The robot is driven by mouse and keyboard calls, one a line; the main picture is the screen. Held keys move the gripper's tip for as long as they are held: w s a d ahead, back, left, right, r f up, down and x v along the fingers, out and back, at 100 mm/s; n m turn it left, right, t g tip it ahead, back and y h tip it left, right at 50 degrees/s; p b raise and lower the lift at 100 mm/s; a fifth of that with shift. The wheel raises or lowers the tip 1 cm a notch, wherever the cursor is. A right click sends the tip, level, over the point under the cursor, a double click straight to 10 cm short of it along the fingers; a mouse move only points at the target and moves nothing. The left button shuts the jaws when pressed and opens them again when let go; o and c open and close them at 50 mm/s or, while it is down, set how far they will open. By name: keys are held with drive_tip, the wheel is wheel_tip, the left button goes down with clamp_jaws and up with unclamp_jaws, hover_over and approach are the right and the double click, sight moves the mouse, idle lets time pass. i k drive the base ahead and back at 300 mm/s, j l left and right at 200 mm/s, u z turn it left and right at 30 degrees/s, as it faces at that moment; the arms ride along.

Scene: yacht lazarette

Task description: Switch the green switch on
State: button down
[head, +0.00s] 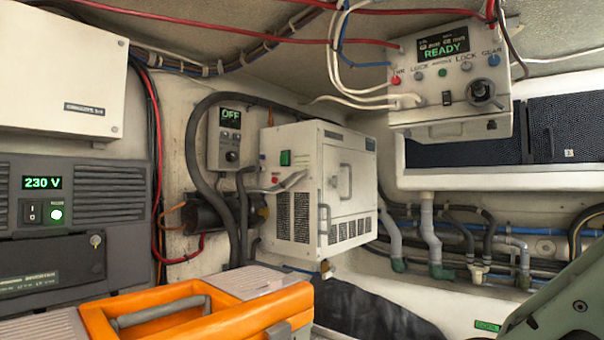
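A green switch (285,158) sits on the left face of a white metal box (345,185), above a small red button (275,180). Its lever position is too small to read.
A grey controller (217,160) reading OFF hangs left of the white box. A grey inverter unit (100,205) reads 230 V. An orange toolbox (240,318) fills the lower front. Hoses and cables run around the box. A grey-green part blocks the lower right corner.

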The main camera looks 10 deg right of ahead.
sight(284, 156)
drive_tip(key=i+l, duration=0.2)
drive_tip(key=l, duration=0.15)
drive_tip(key=i+l, duration=0.15)
drive_tip(key=l, duration=0.15)
drive_tip(key=i+l, duration=0.2)
drive_tip(key=l, duration=0.15)
drive_tip(key=i+l, duration=0.15)
drive_tip(key=l, duration=0.2)
drive_tip(key=l+u, duration=0.1)
drive_tip(key=u, duration=1.9)
drive_tip(key=i+l, duration=0.05)
